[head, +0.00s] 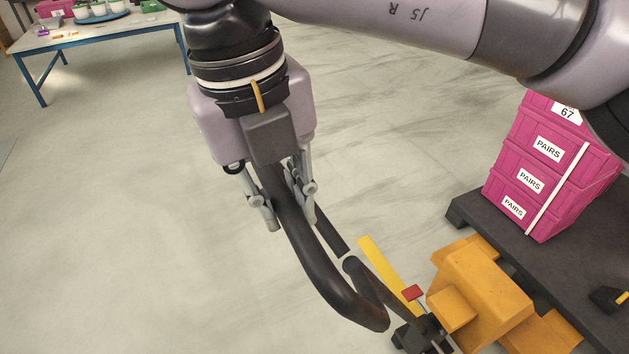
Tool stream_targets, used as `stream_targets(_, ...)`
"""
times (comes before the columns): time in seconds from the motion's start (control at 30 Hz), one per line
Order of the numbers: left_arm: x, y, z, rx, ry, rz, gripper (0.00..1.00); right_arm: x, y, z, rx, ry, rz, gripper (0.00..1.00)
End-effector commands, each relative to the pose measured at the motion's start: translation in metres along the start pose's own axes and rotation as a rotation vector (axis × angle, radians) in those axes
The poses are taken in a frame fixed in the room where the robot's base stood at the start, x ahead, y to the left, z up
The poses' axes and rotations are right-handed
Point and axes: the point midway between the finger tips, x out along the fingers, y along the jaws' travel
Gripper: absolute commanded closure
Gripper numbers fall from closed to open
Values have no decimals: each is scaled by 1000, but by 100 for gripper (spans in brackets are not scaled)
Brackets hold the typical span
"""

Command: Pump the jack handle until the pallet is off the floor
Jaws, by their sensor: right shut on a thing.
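My right gripper (280,205) is in the middle of the head view, pointing down. It is shut on the black jack handle (322,272), a thick curved loop. The handle runs down to the orange pallet jack (482,296) at the lower right. A small red lever (412,293) shows near the handle's foot. The dark pallet (477,213) lies at the right with pink crates on it. Its underside is in shadow, so I cannot tell whether it touches the floor. My left gripper is not in view.
Stacked pink crates (563,180) labelled PAIRS stand on the pallet with a white strap around them. The grey floor (110,220) at the left is clear.

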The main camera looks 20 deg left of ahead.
Motion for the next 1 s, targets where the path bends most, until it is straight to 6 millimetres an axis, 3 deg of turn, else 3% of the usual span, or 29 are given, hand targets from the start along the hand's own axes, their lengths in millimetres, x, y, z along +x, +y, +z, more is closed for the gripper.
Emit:
stream_targets(0.33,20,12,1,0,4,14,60,24,57,-1,-7,-1,5,100)
stream_targets(0.53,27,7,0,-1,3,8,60,34,84,-1,-5,0,6,100)
stream_targets(0.87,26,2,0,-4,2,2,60,33,86,0,-2,-1,7,100)
stream_targets(1.0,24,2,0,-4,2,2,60,26,71,0,1,-3,8,100)
